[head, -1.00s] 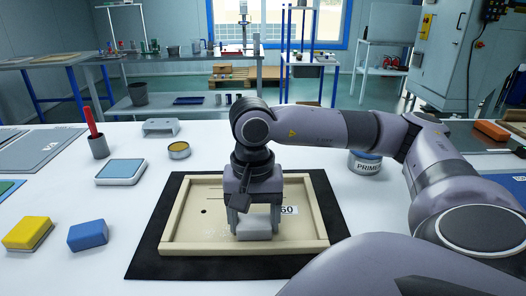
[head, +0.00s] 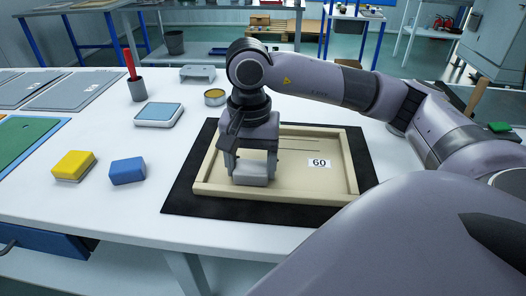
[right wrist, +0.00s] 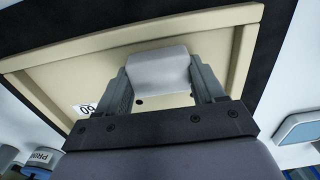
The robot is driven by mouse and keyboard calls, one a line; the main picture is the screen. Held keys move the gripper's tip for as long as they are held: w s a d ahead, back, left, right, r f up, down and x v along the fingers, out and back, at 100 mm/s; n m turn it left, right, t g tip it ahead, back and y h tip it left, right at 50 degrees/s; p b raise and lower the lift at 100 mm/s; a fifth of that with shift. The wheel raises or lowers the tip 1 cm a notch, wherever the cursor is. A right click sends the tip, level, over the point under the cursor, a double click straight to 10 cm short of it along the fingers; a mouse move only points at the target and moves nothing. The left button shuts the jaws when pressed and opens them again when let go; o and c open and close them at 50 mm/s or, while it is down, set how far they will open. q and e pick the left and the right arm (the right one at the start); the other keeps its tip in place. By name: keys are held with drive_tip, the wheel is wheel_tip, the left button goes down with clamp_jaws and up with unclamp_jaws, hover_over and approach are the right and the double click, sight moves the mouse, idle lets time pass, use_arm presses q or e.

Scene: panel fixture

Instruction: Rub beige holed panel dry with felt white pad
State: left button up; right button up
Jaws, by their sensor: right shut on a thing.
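The beige holed panel (head: 300,175) lies flat, with a raised rim, thin slots and a "60" label; it also shows in the right wrist view (right wrist: 85,62). My right gripper (head: 252,170) points down over the panel's left part. It is shut on the white felt pad (right wrist: 160,73), which appears to rest on the panel face; the pad is a pale block in the head view (head: 250,178). Dark holes show beside the pad in the right wrist view. The gripper hides part of the panel's left side in the head view. My left gripper is not in view.
A black mat (head: 185,190) lies under the panel. To the left are a blue sponge block (head: 128,171), a yellow block (head: 74,164), a blue-topped box (head: 158,113), a cup with a red tool (head: 137,90) and a round tin (head: 215,97). White table is clear between them.

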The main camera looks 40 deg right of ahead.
drive_tip(key=shift+w+a, duration=1.3)
drive_tip(key=shift+w, duration=0.2)
drive_tip(key=shift+r, duration=0.1)
wheel_tip(320, 180, up, 6)
drive_tip(key=p, duration=0.4)
drive_tip(key=shift+f, duration=0.25)
drive_tip(key=shift+r, duration=0.2)
drive_tip(key=shift+r+p, duration=0.9)
drive_tip(key=shift+r, duration=0.55)
